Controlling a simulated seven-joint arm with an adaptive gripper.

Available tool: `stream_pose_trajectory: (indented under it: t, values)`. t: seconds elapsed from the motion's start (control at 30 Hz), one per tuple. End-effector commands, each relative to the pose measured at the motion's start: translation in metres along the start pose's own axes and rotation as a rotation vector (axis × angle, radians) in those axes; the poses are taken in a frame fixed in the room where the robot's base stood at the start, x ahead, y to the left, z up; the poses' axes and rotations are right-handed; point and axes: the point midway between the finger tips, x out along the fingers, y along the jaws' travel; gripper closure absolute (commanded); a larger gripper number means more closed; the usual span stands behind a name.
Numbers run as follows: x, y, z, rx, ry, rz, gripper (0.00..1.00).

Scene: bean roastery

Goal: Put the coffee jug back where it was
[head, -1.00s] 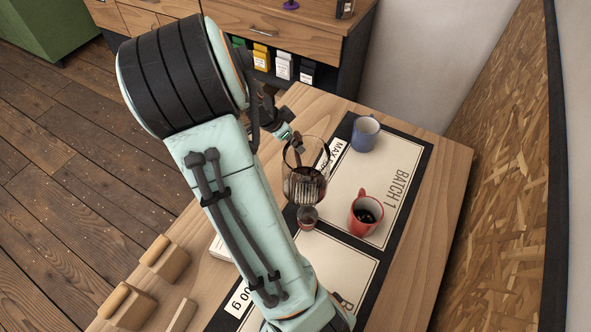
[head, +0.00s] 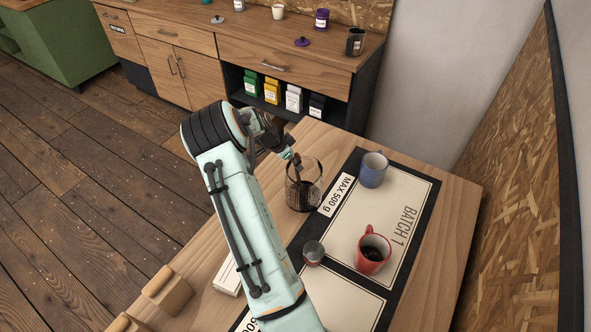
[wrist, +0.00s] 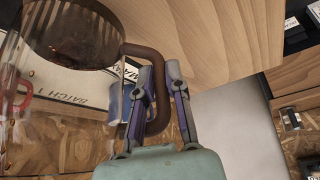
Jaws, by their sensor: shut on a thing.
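The coffee jug (head: 304,190) is clear glass with a dark rim and some dark content low inside. It appears at the far left part of the table, just beside the mat's left edge. Whether its base touches the wood cannot be told. My gripper (head: 292,157) is shut on its brown handle. In the wrist view the jug (wrist: 75,45) fills the upper left, and the handle (wrist: 157,115) runs down between the two fingers of my gripper (wrist: 155,80).
The black-bordered mat (head: 405,205) bears a blue mug (head: 374,169), a red mug (head: 371,252) with dark content and a small metal cup (head: 313,252). Wooden-handled blocks (head: 167,290) lie at the near left. A wooden cabinet (head: 175,60) with coloured bags stands beyond the table.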

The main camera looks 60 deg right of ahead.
Motion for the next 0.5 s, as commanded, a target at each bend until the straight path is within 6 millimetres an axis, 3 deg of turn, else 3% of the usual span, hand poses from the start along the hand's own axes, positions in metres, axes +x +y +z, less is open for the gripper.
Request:
stream_pose_trajectory:
  t: [0.2,0.5]
  values:
    - [0.027,-0.002,0.013,-0.001,-0.001,0.002,1.0]
    - [0.029,-0.003,0.014,0.0,0.0,0.0,1.0]
